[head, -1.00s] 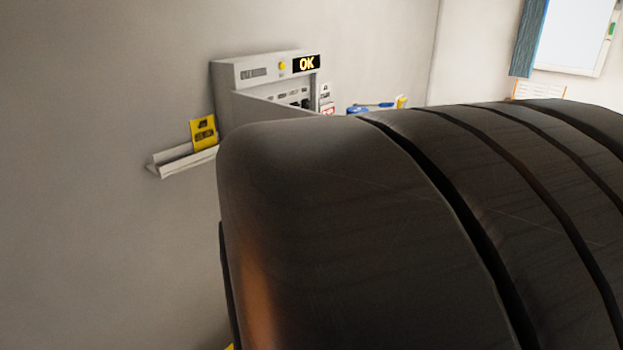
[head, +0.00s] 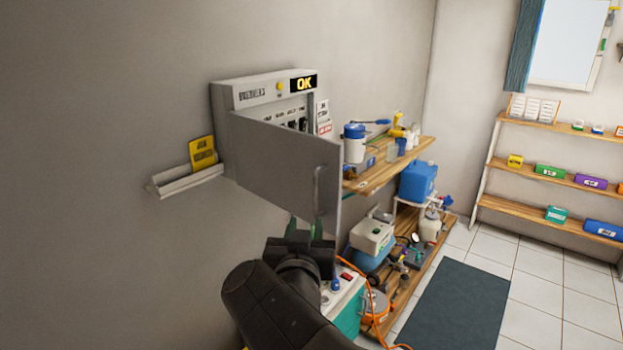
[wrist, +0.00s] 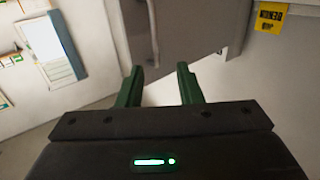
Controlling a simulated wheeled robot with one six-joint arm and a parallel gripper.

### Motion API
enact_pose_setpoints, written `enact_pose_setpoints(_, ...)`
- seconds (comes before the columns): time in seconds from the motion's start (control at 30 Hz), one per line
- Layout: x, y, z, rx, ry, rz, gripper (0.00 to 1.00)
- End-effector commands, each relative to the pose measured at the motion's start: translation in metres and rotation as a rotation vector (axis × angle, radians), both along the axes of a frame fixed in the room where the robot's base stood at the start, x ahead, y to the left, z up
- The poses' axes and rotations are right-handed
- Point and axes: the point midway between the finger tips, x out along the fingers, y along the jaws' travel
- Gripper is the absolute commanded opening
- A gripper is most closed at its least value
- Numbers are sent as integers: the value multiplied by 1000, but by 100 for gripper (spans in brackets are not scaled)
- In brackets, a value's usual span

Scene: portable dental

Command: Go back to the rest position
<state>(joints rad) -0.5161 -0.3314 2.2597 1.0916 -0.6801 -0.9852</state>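My gripper (wrist: 160,88) shows in the wrist view with its two green fingers apart and nothing between them. In the head view my gripper (head: 308,228) is partly hidden by its own dark wrist, below the open door of the wall panel. The grey panel door (head: 290,160) stands swung open, with a vertical handle on its free edge. It also shows in the wrist view (wrist: 185,25), ahead of the fingers and apart from them as far as I can tell. The panel box (head: 243,93) has a lit "OK" display and a row of switches.
A small wall ledge (head: 180,183) holds a yellow card (head: 202,153) left of the panel. Wooden shelves (head: 390,172) with bottles and equipment stand to the right. Another shelf unit (head: 540,173) stands farther back. A dark mat (head: 455,305) lies on open tiled floor.

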Motion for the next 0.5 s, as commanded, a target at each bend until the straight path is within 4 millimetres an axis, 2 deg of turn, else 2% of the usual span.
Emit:
enact_pose_setpoints(0.27,11,-1,-1,-1,0,-4,33)
enact_pose_setpoints(0.5,42,-5,-3,-2,2,-6,33)
